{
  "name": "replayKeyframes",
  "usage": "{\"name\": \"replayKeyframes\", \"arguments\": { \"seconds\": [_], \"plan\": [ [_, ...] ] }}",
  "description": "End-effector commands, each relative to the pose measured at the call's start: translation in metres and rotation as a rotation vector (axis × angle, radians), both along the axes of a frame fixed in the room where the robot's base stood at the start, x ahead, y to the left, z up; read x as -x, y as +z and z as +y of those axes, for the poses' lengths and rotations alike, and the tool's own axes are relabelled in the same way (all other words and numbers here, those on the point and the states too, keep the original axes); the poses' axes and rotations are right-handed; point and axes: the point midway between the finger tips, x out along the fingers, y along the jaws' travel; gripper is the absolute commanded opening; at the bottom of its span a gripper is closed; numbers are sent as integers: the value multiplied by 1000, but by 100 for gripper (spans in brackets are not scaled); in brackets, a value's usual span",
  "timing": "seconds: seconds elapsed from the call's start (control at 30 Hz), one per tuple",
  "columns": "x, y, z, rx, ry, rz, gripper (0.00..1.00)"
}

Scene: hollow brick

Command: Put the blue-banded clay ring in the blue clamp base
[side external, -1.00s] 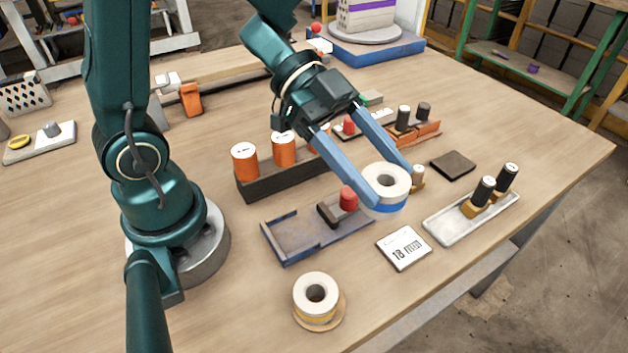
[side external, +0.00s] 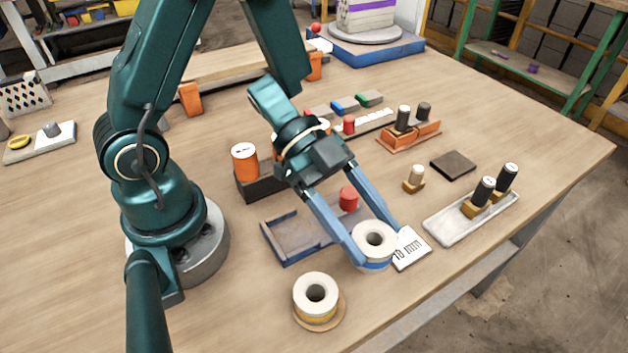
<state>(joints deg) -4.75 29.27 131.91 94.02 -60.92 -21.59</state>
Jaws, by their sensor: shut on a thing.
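The blue-banded clay ring (side external: 374,240) is a white hollow cylinder with a blue band near its bottom. My gripper (side external: 374,246) is shut on it, one blue finger on each side, and the ring is upright. It hangs in front of the blue clamp base (side external: 290,238) and partly covers the white 18 mm card. I cannot tell its exact height above the table. The clamp base is a blue-grey tray with a raised edge at its left and a red knob (side external: 348,198) at its right. My fingers hide part of the base's right end.
A yellow-banded ring (side external: 316,298) stands on a round wooden disc at the front. The white card (side external: 411,250) lies right of the held ring. A pale tray (side external: 470,214) with black-topped pegs is farther right. A dark rack with orange cylinders (side external: 244,160) stands behind the base.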

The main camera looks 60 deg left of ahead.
Motion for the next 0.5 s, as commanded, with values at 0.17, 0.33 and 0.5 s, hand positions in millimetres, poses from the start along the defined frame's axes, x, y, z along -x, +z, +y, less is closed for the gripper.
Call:
{"name": "replayKeyframes", "arguments": {
  "seconds": [0.17,0.33,0.5],
  "plan": [
    [0,-15,0,1,1,3,0],
    [0,-22,0,0,1,2,0],
    [1,-39,0,0,2,6,0]
  ]
}}
